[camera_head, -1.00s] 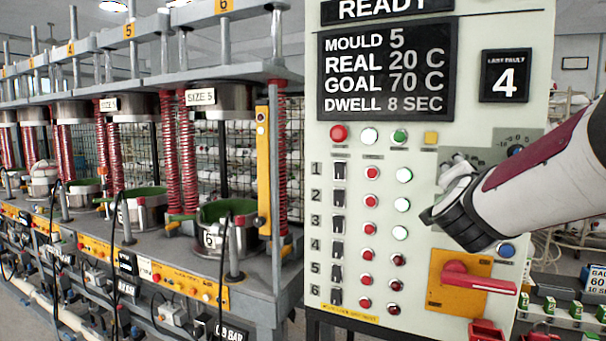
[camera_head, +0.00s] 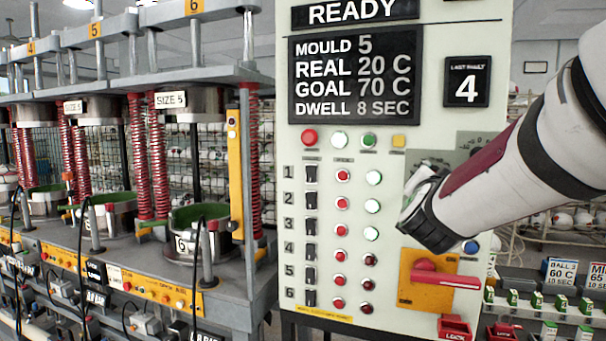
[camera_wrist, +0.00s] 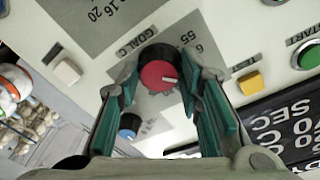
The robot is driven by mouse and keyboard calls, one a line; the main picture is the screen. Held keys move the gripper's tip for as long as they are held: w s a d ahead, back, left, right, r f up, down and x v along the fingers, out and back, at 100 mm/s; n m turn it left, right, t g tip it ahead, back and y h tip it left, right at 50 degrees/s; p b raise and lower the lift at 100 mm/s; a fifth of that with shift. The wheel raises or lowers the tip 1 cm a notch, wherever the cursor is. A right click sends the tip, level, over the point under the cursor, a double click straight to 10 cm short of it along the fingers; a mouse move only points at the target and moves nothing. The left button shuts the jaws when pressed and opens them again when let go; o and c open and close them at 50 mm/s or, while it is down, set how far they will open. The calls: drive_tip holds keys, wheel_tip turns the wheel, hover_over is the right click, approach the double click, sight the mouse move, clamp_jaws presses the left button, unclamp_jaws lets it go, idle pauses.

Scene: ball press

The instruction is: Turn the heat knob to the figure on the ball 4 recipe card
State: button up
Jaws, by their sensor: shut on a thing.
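In the head view my gripper (camera_head: 424,205) is at the right of the control panel and hides the knob. The display (camera_head: 356,80) reads mould 5, real 20 C, goal 70 C, dwell 8 sec. Recipe cards stand at the far right; one (camera_head: 557,272) shows 60 C and 10 sec, its ball number hard to read. I cannot make out a ball 4 card.
A smaller blue knob (camera_wrist: 129,126) and a yellow button (camera_wrist: 250,83) lie near the gripper. Below it are a red switch handle (camera_head: 446,280) on a yellow plate and a red lock box (camera_head: 455,328). Presses with red springs (camera_head: 158,155) stand at the left.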

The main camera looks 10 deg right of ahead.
drive_tip(key=shift+n, duration=1.2)
drive_tip(key=o, duration=1.2)
drive_tip(key=shift+c, duration=0.2)
drive_tip(key=v, duration=1.2)
drive_tip(key=shift+f, duration=0.2)
